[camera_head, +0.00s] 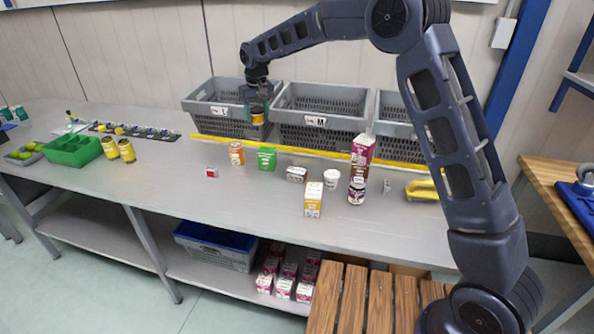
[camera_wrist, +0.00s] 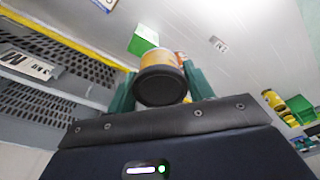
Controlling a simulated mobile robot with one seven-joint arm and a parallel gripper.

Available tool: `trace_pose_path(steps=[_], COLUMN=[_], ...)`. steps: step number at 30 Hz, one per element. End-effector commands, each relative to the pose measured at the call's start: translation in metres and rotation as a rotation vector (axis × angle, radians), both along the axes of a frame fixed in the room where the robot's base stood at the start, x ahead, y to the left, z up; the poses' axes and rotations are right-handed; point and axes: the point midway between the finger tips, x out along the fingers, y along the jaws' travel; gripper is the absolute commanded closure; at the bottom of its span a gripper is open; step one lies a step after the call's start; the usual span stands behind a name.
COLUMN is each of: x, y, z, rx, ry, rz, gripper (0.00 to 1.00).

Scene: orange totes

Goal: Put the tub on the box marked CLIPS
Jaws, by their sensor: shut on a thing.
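My gripper (camera_head: 257,103) is shut on a round yellow-orange container with a black end (camera_head: 258,117). It is held above the table in front of the left grey tote. In the wrist view the container (camera_wrist: 157,82) sits between the green fingers, its black end towards the camera. A small white tub (camera_head: 331,179) stands on the table at the middle right. No box can be read as CLIPS; candidates are a small white-and-dark box (camera_head: 297,174) left of the white tub and a small red-and-white box (camera_head: 211,172) farther left.
Grey totes (camera_head: 225,128) line the back behind a yellow strip (camera_head: 300,151). An orange can (camera_head: 236,153), a green box (camera_head: 267,158), a yellow-white carton (camera_head: 313,199) and a pink carton (camera_head: 362,150) stand on the table. Bare table lies left of the red-and-white box.

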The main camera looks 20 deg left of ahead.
Motion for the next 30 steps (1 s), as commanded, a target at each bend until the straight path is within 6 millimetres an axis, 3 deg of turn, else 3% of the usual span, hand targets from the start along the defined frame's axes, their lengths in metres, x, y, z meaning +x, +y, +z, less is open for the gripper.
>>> trace_pose_path(steps=[1,6,12,19,30], x=[0.007,0.020,0.024,0.025,0.024], y=[-0.023,-0.085,-0.129,-0.141,-0.140], z=[0.004,0.006,0.006,-0.010,-0.089], rx=[0.000,0.000,-0.002,-0.003,-0.004], ry=[-0.001,-0.001,-0.002,-0.001,-0.001], rz=[-0.026,-0.100,-0.152,-0.167,-0.166], gripper=[0.73,0.73,0.73,0.73,0.73])
